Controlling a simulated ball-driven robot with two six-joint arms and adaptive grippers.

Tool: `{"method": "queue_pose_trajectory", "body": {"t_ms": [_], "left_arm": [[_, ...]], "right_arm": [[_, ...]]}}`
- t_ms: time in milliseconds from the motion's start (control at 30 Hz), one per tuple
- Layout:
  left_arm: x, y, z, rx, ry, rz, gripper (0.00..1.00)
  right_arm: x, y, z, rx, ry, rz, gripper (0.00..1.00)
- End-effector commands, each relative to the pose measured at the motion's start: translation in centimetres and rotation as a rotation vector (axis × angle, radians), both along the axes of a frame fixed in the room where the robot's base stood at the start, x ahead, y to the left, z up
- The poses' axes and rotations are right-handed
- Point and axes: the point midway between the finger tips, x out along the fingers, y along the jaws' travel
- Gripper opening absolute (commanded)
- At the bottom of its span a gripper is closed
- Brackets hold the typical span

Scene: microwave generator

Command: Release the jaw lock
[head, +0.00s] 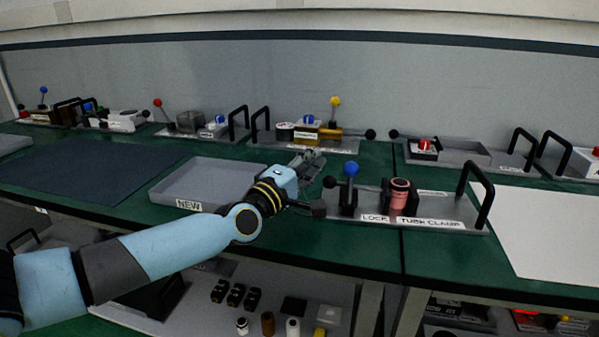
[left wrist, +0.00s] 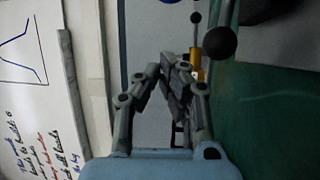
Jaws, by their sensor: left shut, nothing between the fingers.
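The tube clamp fixture (head: 440,213), labelled LOCK and TUBE CLAMP, stands on the green bench right of centre. A blue-knobbed lever (head: 351,170) stands upright above the LOCK label. A pinkish tube (head: 399,194) sits upright between dark jaws. Black ball knobs (head: 318,208) show at its left end, beside my forearm. My left gripper (head: 316,158) is shut and empty, left of the blue knob and apart from it. In the left wrist view the closed fingers (left wrist: 166,65) touch nothing visible; a black ball (left wrist: 220,43) shows to their right.
A grey tray labelled NEW (head: 200,184) lies left of the fixture, partly behind my left arm. A black handle (head: 477,196) rises at the fixture's right end. A fixture with a yellow knob (head: 335,101) stands behind. A white sheet (head: 550,225) lies at right.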

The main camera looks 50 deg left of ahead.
Motion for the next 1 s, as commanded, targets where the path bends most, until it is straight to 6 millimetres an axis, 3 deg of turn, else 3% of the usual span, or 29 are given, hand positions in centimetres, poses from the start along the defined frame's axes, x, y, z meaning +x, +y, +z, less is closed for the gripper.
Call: {"method": "queue_pose_trajectory", "body": {"t_ms": [133, 233, 400, 1000], "left_arm": [[3.0, 0.5, 0.5, -0.001, -0.003, 0.002, 0.0], [2.4, -1.5, 0.2, -0.004, 0.001, 0.0, 0.0], [2.1, -3.1, 0.0, -0.001, 0.001, 0.0, 0.0], [1.9, -3.6, -0.3, 0.012, -0.015, -0.001, 0.0]], "right_arm": [[0.0, 0.0, -0.4, 0.0, 0.001, 0.0, 0.4], [-0.1, 0.0, 0.2, 0.0, 0.002, 0.0, 0.4], [-0.3, 0.0, 0.4, 0.001, 0.004, 0.0, 0.4], [-0.6, 0.4, -0.5, 0.005, 0.009, -0.002, 0.4]]}}
